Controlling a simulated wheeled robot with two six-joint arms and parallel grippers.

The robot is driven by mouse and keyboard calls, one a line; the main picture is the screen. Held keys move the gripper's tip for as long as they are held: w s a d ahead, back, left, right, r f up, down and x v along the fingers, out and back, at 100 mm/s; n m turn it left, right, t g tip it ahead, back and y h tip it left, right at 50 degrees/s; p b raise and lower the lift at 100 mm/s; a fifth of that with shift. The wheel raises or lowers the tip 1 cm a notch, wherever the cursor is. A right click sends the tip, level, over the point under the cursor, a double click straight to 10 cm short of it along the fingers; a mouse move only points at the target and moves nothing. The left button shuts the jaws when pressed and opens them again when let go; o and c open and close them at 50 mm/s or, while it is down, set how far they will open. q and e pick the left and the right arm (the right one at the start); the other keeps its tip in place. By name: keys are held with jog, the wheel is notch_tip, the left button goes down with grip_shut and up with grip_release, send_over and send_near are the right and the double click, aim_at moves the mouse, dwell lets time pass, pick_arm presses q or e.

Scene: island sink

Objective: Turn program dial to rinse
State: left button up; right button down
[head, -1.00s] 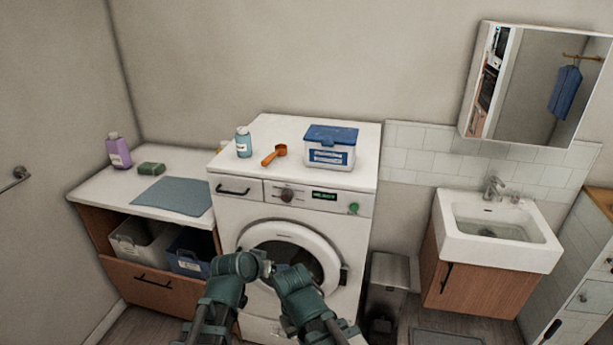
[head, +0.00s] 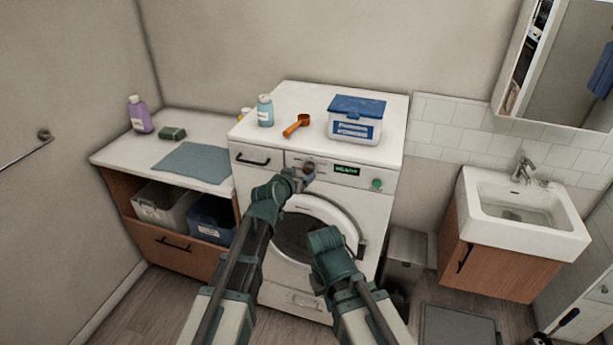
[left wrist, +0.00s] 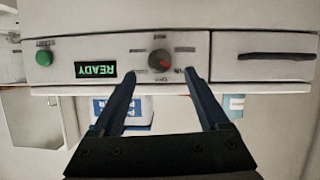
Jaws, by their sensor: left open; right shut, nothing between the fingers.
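The program dial (head: 309,168) is on the white washing machine's (head: 388,205) front panel. In the left wrist view the panel is upside down, and the dial (left wrist: 160,62) is a dark round knob with a red mark toward the lower right. Small labels surround it, too small to read surely. My left gripper (head: 303,181) is open just in front of the dial. Its fingertips (left wrist: 160,74) appear on either side of the dial in that view; I see no clear contact. My right gripper (head: 320,238) is shut and empty before the round door; its fingertips are mostly hidden.
A lit green display (left wrist: 96,69) reads READY, beside a green button (left wrist: 44,58). A drawer handle (head: 252,160) is left of the dial. A blue-lidded box (head: 355,122), an orange scoop (head: 297,126) and a bottle (head: 265,111) stand on top. A sink (head: 520,205) is at right.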

aim_at(307, 170)
pick_arm(q)
jog(key=b+x, duration=0.1)
jog(key=x, duration=0.5)
jog(key=shift+w+d+b, duration=0.1)
jog(key=shift+b, duration=0.25)
grip_shut()
